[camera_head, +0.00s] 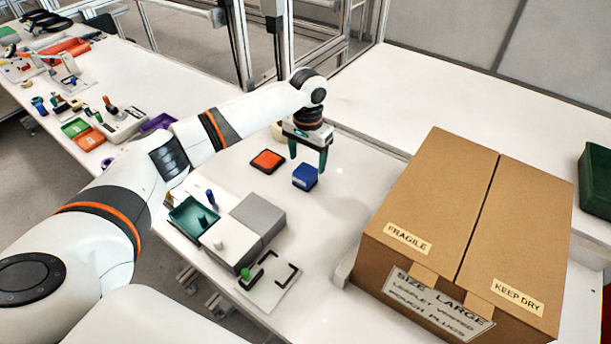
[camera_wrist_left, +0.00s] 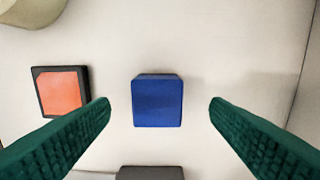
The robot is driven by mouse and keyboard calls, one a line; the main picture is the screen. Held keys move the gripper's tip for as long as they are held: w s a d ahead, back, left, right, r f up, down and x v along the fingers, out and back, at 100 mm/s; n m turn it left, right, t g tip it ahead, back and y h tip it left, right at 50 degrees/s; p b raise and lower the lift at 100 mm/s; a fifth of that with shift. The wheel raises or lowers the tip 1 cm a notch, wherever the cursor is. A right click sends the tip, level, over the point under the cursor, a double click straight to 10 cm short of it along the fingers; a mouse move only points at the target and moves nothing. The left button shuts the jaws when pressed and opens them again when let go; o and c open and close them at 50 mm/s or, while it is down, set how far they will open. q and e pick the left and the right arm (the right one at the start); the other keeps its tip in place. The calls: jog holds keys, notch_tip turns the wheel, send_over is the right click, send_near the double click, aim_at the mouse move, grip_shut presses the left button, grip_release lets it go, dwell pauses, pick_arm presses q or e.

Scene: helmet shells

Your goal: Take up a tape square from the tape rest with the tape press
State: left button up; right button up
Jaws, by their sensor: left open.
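A blue block (camera_head: 305,177), possibly the tape press, sits on the white table. It also shows in the left wrist view (camera_wrist_left: 158,102). A flat orange square in a black frame (camera_head: 267,161), possibly the tape rest with tape, lies just left of it, and it shows left in the wrist view (camera_wrist_left: 61,91). My left gripper (camera_head: 308,160) points down above the blue block. Its green fingers are open, one on each side of the block in the wrist view, with gaps and no visible contact. My right gripper is not in view.
A large cardboard box (camera_head: 465,215) stands at the right. Grey blocks (camera_head: 258,214), a green tray (camera_head: 186,222) and a white plate with black brackets (camera_head: 270,287) stand nearer me. A dark green box (camera_head: 597,180) is at the far right. Table around the blue block is mostly clear.

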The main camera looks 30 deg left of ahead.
aim_at(305, 170)
pick_arm(q)
jog(key=f, duration=0.3)
jog(key=shift+s+a+f, duration=0.2)
jog(key=shift+s+f, duration=0.1)
jog(key=shift+f, duration=0.1)
jog(key=shift+w+f, duration=0.1)
jog(key=shift+f, duration=0.45)
jog(key=shift+r, duration=0.1)
jog(key=c, duration=1.1)
